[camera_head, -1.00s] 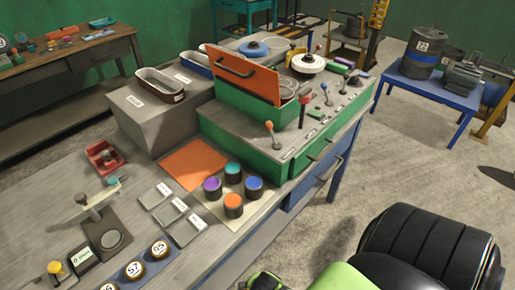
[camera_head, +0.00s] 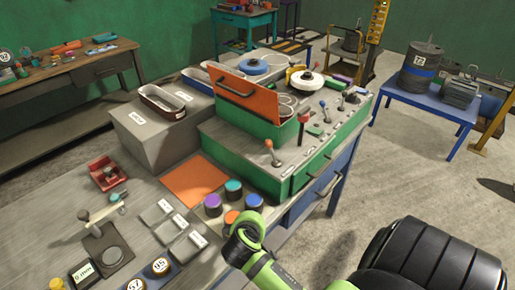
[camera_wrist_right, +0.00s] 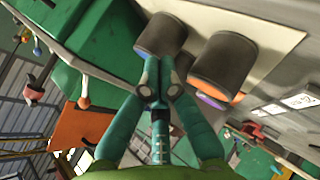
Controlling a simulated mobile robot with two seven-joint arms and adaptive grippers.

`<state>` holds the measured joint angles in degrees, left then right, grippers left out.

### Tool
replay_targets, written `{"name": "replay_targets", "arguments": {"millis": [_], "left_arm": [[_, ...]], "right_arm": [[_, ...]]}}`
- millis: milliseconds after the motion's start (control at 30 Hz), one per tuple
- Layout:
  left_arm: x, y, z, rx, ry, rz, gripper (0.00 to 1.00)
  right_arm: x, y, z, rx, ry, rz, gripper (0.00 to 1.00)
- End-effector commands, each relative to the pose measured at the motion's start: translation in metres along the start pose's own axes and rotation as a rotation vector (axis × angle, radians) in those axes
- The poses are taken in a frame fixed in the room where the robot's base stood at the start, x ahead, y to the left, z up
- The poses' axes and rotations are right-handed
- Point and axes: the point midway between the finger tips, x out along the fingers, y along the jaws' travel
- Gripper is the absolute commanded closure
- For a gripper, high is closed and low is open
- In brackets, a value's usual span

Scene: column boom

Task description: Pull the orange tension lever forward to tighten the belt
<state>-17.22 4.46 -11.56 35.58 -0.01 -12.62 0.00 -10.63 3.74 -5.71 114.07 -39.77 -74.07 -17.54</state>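The orange-knobbed lever (camera_head: 269,145) stands on the front left of the green machine's grey top, its stem leaning slightly. It also shows in the right wrist view, where its orange knob (camera_wrist_right: 84,102) is at the left, apart from my fingers. My right gripper (camera_wrist_right: 159,68) has its teal fingertips drawn together with nothing seen between them, in front of dark cylinders. My left gripper is not in view. The belt cannot be made out.
A red-handled lever (camera_head: 304,115) and a blue-knobbed lever (camera_head: 323,105) stand behind the orange one. An open orange lid (camera_head: 250,92) rises beside them. Several coloured-top cans (camera_head: 233,190) stand near my right arm.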

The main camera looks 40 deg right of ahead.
Motion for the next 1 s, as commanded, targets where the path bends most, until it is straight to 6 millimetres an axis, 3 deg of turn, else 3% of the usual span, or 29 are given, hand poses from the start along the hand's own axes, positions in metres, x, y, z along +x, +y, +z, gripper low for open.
{"name": "replay_targets", "arguments": {"millis": [300, 400, 567, 1000], "left_arm": [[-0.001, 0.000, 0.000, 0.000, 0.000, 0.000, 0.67], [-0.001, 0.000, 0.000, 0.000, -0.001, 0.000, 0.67], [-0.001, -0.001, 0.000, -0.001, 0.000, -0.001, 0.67], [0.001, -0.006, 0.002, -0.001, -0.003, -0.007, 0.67]], "right_arm": [[0.020, 0.099, -0.069, -0.337, -0.053, 0.418, 1.00], [0.019, 0.117, -0.085, -0.420, -0.073, 0.499, 1.00], [0.018, 0.126, -0.093, -0.465, -0.085, 0.541, 1.00], [0.016, 0.121, -0.092, -0.461, -0.086, 0.539, 1.00]]}}
